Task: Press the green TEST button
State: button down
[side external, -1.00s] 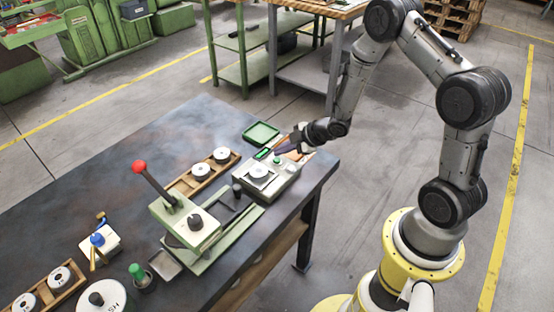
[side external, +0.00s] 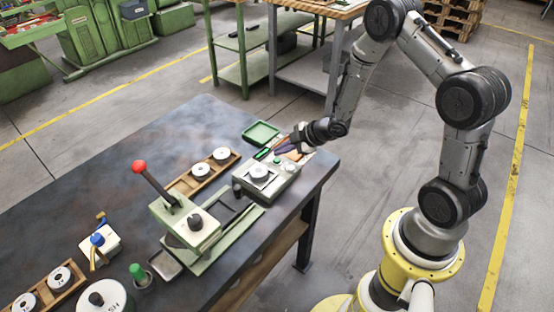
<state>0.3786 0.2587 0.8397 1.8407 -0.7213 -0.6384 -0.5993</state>
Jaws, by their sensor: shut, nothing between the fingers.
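The tester (side external: 266,187) is a pale box near the table's right corner, with a white round part (side external: 259,172) on top. A bright green strip (side external: 262,154) shows at its back edge. A small green button (side external: 277,160) is on its top, right of the round part; its label is too small to read. A paler round knob (side external: 289,168) sits nearer the right edge. My gripper (side external: 279,151) is shut and empty, at the back of the tester just behind the green button. It looks apart from the button, but I cannot tell its height above the box.
A green tray (side external: 261,133) lies behind the tester. A wooden rack (side external: 184,186) with white round parts is to the left. A press with a red-knobbed lever (side external: 139,167) stands in front left. The back left of the dark table (side external: 150,135) is clear.

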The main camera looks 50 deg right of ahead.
aim_at(281, 163)
jog(key=shift+f, duration=0.15)
jog(key=shift+f, duration=0.3)
jog(key=shift+f, duration=0.4)
dwell(1.0)
jog(key=shift+r, duration=0.8)
jog(key=shift+r, duration=0.1)
jog(key=shift+r, duration=2.4)
